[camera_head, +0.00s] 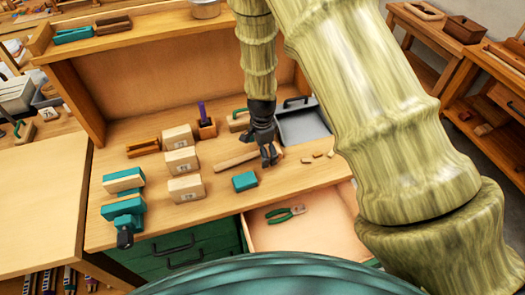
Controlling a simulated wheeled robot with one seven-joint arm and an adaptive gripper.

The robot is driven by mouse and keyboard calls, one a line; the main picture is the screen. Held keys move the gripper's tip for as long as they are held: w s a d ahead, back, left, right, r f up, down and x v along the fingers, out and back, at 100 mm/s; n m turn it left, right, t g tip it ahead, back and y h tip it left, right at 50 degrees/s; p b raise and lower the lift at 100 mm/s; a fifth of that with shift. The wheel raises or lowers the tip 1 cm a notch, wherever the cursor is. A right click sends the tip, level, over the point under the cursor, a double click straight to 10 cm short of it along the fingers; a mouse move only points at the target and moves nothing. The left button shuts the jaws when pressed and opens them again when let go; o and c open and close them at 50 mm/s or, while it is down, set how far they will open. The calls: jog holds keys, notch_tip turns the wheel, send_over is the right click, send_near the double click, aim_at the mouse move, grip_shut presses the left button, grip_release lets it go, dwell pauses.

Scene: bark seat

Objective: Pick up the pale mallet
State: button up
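A pale wooden bar (236,160), which looks like the mallet's handle, lies on the workbench top. Its right end runs up to my gripper, and I cannot make out a mallet head there. My gripper (270,160) points down at the bar's right end, low over the bench. The dark fingers are small in this view, so I cannot tell whether they are apart or touching the bar.
Pale blocks (186,188) stand left of the bar, and a teal block (244,181) lies in front. A grey tray (301,124) sits behind to the right. Small wood bits lie right of my gripper. An open drawer (315,228) with pliers (286,214) juts out in front.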

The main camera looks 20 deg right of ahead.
jog(key=shift+w+f, duration=0.1)
jog(key=c, duration=1)
jog(key=shift+c, duration=0.4)
